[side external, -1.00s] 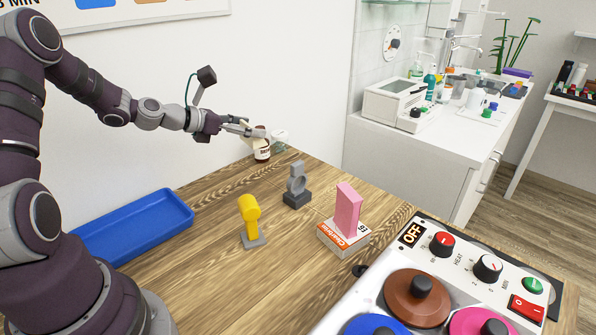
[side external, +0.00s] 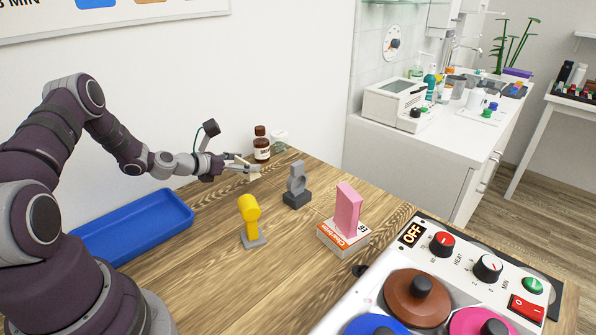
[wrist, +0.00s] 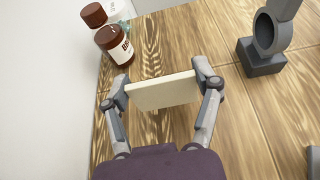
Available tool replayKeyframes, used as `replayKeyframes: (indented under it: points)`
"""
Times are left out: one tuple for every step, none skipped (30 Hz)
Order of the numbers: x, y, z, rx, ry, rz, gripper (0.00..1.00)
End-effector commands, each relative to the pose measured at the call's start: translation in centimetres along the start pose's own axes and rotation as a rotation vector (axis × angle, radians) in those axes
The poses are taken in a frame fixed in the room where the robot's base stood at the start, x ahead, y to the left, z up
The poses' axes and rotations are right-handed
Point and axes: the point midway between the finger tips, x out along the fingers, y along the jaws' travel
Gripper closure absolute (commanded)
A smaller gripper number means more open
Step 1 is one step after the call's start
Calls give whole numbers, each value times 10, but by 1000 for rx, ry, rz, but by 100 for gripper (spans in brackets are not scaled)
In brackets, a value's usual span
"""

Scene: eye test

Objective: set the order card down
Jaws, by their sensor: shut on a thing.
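The order card (wrist: 163,92) is a cream, thin slab held between the two fingers of my gripper (wrist: 165,84) in the wrist view. In the side external view the card (side external: 255,173) shows small at the tip of my gripper (side external: 252,167), in front of the brown bottle. The fingers are shut on the card's two ends. The wood table top (side external: 185,260) lies below it. I cannot tell whether the card's lower edge touches the table.
A brown bottle (side external: 262,146) and a clear jar (side external: 280,140) stand just behind. A grey ring-shaped stand (side external: 297,190), a yellow tool on a stand (side external: 249,215) and a pink block (side external: 347,208) on a box are to the right. A blue tray (side external: 135,228) lies left.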

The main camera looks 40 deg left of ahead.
Motion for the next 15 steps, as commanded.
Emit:
replayKeyframes:
  points:
    - [4, -1, -11, -3, 3, -2, 59]
    - [6, -1, -16, -2, 4, -2, 59]
    - [9, -1, -22, -2, 3, -2, 59]
    - [10, -1, -26, -2, 3, -2, 59]
    - [11, -1, -28, -1, 2, -2, 59]
    - [12, -1, -30, -1, 1, -3, 59]
    - [13, -1, -31, 0, 1, -2, 59]
    - [13, -1, -31, 0, 1, -2, 59]
    - [13, -1, -31, 1, 0, -2, 59]
    - [12, -1, -31, 1, 0, -2, 59]
    - [12, -1, -31, 1, 0, -2, 59]
    - [12, -1, -31, 1, 0, -2, 59]
    - [12, -1, -31, 1, 0, -2, 59]
    - [13, -1, -31, 0, 0, -2, 59]
    - [13, -1, -32, 0, 0, -2, 59]
